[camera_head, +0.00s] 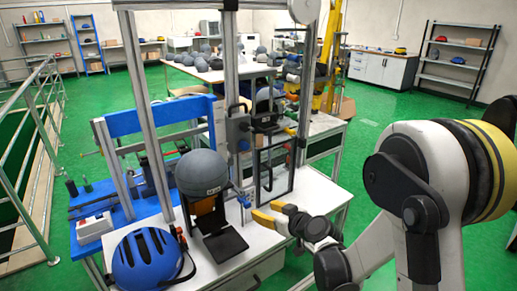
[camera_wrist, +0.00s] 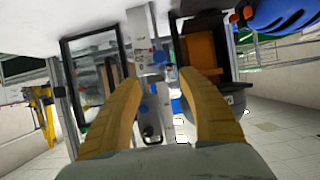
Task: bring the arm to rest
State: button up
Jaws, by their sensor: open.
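My gripper (camera_head: 265,212) is open and empty, with its yellow fingers pointing left over the white table of the drop tower (camera_head: 155,120). In the wrist view the two fingers of my gripper (camera_wrist: 160,88) stand well apart with nothing between them. The grey helmet (camera_head: 201,173) sits on an orange headform (camera_head: 203,205) beside a black plate, left of my gripper and apart from it. The blue helmet (camera_head: 147,259) lies at the table's front left. It also shows at the top right of the wrist view (camera_wrist: 282,14).
A black-framed panel (camera_head: 275,168) stands on the table just behind my gripper. Metal uprights rise to its left. A metal railing (camera_head: 38,135) runs along the left. Tables with helmets (camera_head: 215,70) stand behind. Green floor (camera_head: 395,108) is open at right.

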jog(key=s+d+r+m+g+h, duration=0.25)
jog(key=s+d+r, duration=0.35)
jog(key=s+r, duration=0.55)
jog(key=s+d+m+h, duration=0.1)
jog(key=s+d, duration=0.2)
jog(key=s, duration=0.3)
jog(key=s+d+m+g+h, duration=0.1)
jog(key=s+d+m+h, duration=0.1)
jog(key=s, duration=0.4)
jog(key=s+d+f+m+h, duration=0.1)
jog(key=s+d+h, duration=0.1)
jog(key=s+d, duration=0.2)
jog(key=s, duration=0.2)
jog(key=shift+s+d+g, duration=0.3)
jog(key=shift+g, duration=0.05)
